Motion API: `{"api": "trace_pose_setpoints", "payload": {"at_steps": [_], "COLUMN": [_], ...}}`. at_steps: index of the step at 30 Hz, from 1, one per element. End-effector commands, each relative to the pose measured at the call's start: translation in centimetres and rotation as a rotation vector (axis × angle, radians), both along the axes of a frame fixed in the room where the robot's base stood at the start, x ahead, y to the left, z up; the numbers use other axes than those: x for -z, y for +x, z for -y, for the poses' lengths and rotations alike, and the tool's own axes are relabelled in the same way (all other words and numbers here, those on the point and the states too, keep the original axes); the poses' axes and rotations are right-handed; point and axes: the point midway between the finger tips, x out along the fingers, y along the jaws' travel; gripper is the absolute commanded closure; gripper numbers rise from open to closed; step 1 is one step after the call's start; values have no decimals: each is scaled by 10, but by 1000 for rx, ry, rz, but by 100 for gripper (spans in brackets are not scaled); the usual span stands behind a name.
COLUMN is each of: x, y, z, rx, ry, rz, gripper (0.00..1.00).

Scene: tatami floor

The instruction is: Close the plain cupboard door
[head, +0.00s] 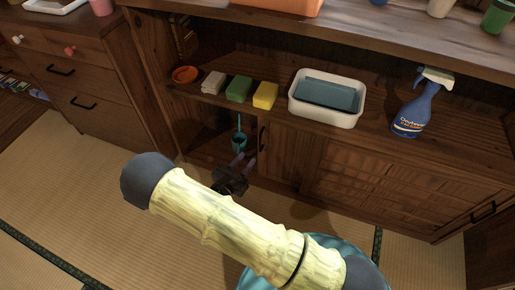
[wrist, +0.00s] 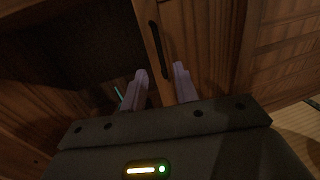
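The wooden cupboard has a plain door (head: 283,150) with a dark upright handle (head: 262,138) near its left edge. Left of that edge the lower compartment is open and dark, with a teal cup-like item (head: 239,138) inside. My gripper (head: 244,162) is low in front of this edge, its two pale purple fingers apart. In the wrist view, the plain door (wrist: 205,45) and its handle (wrist: 158,50) lie just beyond the fingers. The left finger is over the dark opening, the right one over the door.
A slatted panel (head: 350,175) is right of the plain door. The shelf above holds a white basin (head: 327,115), a blue spray bottle (head: 415,110), sponges (head: 239,89) and an orange dish (head: 185,75). A drawer cabinet (head: 80,75) stands left. Tatami floor (head: 60,190) is clear in front.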

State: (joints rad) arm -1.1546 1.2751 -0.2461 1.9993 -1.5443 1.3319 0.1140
Motion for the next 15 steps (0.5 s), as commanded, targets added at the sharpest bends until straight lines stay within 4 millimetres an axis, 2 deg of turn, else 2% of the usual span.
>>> {"api": "trace_pose_setpoints", "payload": {"at_steps": [9,15], "x": [3,1], "y": [48,67], "z": [30,40], "rx": [3,0], "ry": [2,3], "rz": [2,1], "gripper": [70,70]}}
